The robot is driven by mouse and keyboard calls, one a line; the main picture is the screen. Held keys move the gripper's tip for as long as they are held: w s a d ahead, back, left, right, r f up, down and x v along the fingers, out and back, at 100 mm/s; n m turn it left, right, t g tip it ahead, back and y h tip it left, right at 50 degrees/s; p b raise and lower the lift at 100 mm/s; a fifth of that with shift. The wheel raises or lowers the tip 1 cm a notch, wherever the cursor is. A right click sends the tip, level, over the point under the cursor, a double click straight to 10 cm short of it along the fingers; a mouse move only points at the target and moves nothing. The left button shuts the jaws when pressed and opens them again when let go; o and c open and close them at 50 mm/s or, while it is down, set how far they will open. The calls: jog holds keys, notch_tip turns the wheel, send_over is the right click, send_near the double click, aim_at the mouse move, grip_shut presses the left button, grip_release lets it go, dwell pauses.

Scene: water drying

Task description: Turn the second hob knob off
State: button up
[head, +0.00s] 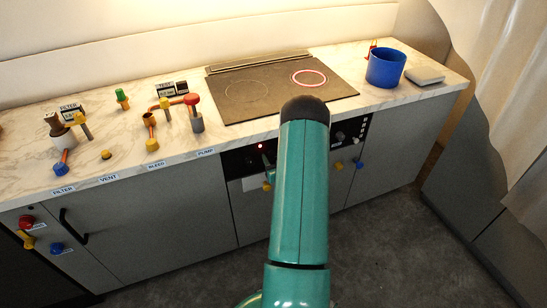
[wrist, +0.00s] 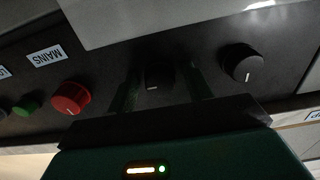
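In the wrist view, a black knob (wrist: 157,79) on the dark control panel stands between the two fingers of my gripper (wrist: 164,88). The fingers are apart, one on each side, with a narrow dark gap to the knob. Its white mark is at the lower edge. A second black knob (wrist: 241,63) is to the right, outside the fingers, with its white mark also pointing down. In the head view, the hob (head: 250,97) has its right ring (head: 309,78) glowing red, and its left ring is dark. My arm hides most of the knobs there.
The counter holds a blue pot (head: 385,68) and several coloured valves and pipes at left. The floor in front is clear.

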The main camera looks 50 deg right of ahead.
jog(key=c, duration=0.9)
jog(key=shift+o, duration=0.2)
jog(key=shift+n, duration=0.5)
jog(key=n, duration=1.2)
jog(key=shift+n, duration=0.4)
jog(key=n, duration=0.4)
jog(key=shift+s, duration=0.1)
